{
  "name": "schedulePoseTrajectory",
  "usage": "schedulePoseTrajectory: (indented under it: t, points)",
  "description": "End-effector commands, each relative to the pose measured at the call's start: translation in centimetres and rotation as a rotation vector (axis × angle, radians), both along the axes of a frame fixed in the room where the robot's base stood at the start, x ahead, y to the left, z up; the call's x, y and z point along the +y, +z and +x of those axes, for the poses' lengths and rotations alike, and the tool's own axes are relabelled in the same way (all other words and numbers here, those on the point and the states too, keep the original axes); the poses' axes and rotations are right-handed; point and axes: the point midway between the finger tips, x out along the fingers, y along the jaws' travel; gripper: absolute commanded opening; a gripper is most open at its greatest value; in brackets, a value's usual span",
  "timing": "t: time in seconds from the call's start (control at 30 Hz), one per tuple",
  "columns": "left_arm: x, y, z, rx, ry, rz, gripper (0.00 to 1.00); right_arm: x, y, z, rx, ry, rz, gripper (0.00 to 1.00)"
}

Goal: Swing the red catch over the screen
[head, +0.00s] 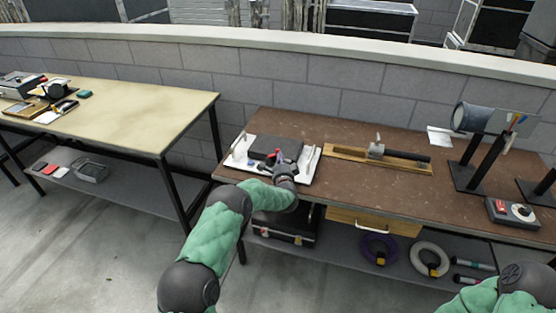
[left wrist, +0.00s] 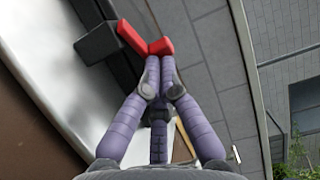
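The red catch (head: 280,154) is a small red piece at the front of a dark grey slab on a white board (head: 238,158), which stands on the left end of the brown table. The slab (head: 268,144) looks like the screen. My left gripper (head: 279,164) reaches in from the front, right at the catch. In the left wrist view its purple fingers (left wrist: 159,66) come together at the tips. The red catch (left wrist: 132,37) lies just past them, angled beside a black block (left wrist: 96,42), and its near end seems to touch the tips. My right gripper is out of view.
On the brown table (head: 345,190), a wooden rail with a clamp (head: 376,152) lies right of the board. Black stands and a control box (head: 511,212) are farther right. A pale table (head: 140,112) stands left across a gap. A block wall runs behind.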

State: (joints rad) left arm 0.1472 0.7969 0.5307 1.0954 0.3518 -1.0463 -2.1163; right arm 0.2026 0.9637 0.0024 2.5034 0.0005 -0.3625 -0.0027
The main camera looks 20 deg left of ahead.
Motion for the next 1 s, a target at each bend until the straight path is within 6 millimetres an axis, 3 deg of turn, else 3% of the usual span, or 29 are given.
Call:
schedulePoseTrajectory:
  t: [0.4,1.0]
  points:
    - [0.2,0.0,1.4,0.0,0.0,-0.001,0.0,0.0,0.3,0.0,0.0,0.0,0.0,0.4]
    - [0.3,0.0,1.7,0.0,-0.001,0.0,0.0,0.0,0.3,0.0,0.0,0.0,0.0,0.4]
